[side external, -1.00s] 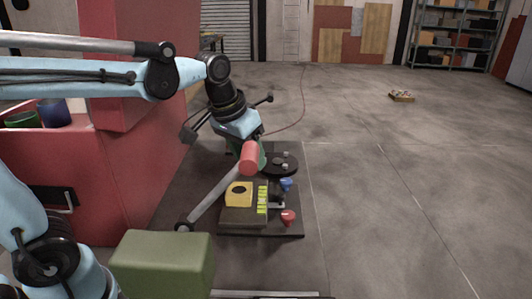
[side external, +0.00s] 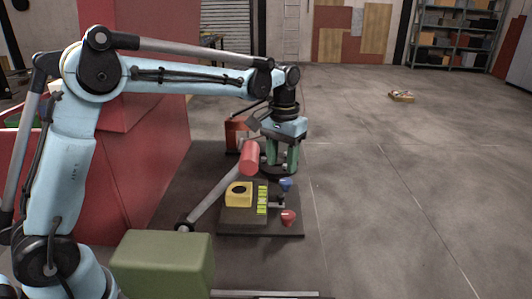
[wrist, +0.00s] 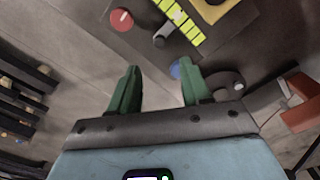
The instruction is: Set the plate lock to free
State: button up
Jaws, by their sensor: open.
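My gripper (side external: 284,163) points down with its two green fingers apart and empty. In the side view it is above a dark round plate, which it mostly hides. The wrist view shows the dark plate (wrist: 222,84) partly behind the right finger of my gripper (wrist: 161,72), with a small light peg on it. A blue knob (side external: 286,184) is just in front of the plate; it also shows in the wrist view (wrist: 181,68). A red knob (side external: 288,217) is nearer the camera. I cannot tell which part is the plate lock or its setting.
A grey bar with a red grip (side external: 250,158) slants up beside the panel. The panel holds a yellow block (side external: 239,194) and a yellow-green strip (side external: 262,200). A red box (side external: 237,133) stands behind. A green block (side external: 163,266) is in front.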

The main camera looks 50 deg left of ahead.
aim_at(281, 195)
notch_tip(281, 195, down, 9)
jog(key=shift+f, duration=0.2)
dwell(0.3)
grip_shut()
